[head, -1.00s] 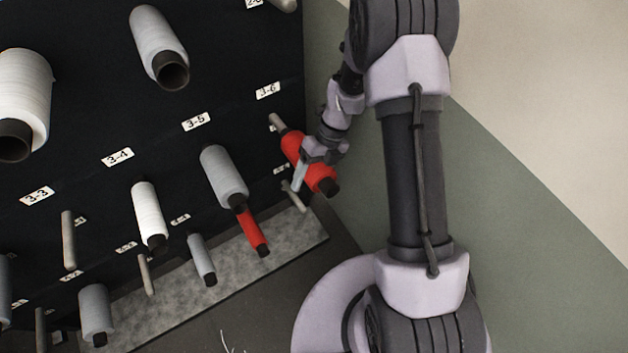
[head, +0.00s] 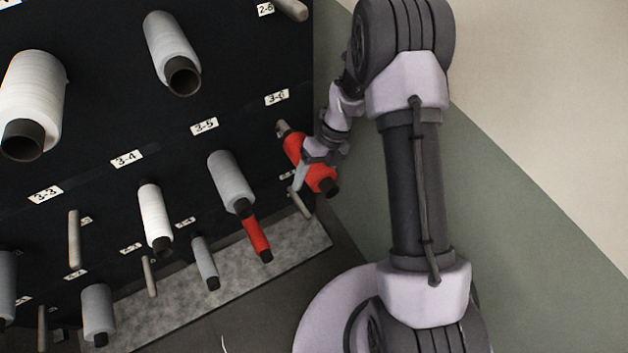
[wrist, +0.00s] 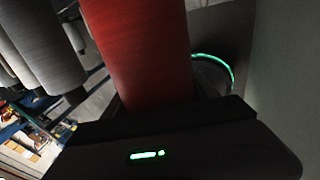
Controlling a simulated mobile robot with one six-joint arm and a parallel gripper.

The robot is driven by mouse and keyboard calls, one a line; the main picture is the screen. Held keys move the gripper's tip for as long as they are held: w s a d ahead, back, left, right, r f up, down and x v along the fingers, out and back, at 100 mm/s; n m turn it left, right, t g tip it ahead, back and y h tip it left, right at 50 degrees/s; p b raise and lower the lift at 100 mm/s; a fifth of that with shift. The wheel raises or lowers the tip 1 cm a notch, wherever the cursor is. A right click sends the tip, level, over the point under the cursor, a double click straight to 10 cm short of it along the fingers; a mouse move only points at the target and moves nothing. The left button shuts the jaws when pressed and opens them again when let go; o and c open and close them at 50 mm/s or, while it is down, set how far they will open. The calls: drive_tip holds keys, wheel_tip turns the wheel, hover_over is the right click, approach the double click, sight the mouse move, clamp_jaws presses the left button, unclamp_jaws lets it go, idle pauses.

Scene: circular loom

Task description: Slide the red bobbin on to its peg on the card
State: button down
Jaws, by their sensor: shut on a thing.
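The red bobbin (head: 294,147) is in my gripper (head: 307,168) at the right edge of the dark card (head: 240,60). It slants down to the right, its dark near end towards the camera. A short length of grey peg (head: 282,128) shows between the card and the bobbin's far end, just below the 3-6 label (head: 276,97). The bobbin lines up with this peg and seems to be around its outer part. My gripper is shut on the bobbin's middle. In the wrist view the red bobbin (wrist: 150,50) fills the centre; its far end and the peg are hidden.
A bare peg (head: 300,203) stands just below the held bobbin. A grey bobbin (head: 230,180) and a smaller red bobbin (head: 256,238) are to the left. More bobbins and pegs cover the card.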

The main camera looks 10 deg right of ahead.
drive_tip(key=shift+w+a+f, duration=0.15)
drive_tip(key=shift+w+a, duration=0.15)
drive_tip(key=shift+w, duration=0.6)
drive_tip(key=shift+w+a+f, duration=0.1)
drive_tip(key=shift+w+a, duration=0.15)
drive_tip(key=shift+w, duration=0.65)
drive_tip(key=shift+w+a, duration=0.1)
drive_tip(key=shift+w, duration=0.2)
drive_tip(key=shift+c, duration=0.8)
unclamp_jaws()
drive_tip(key=p+v, duration=0.5)
drive_tip(key=v, duration=1.2)
drive_tip(key=shift+r, duration=0.15)
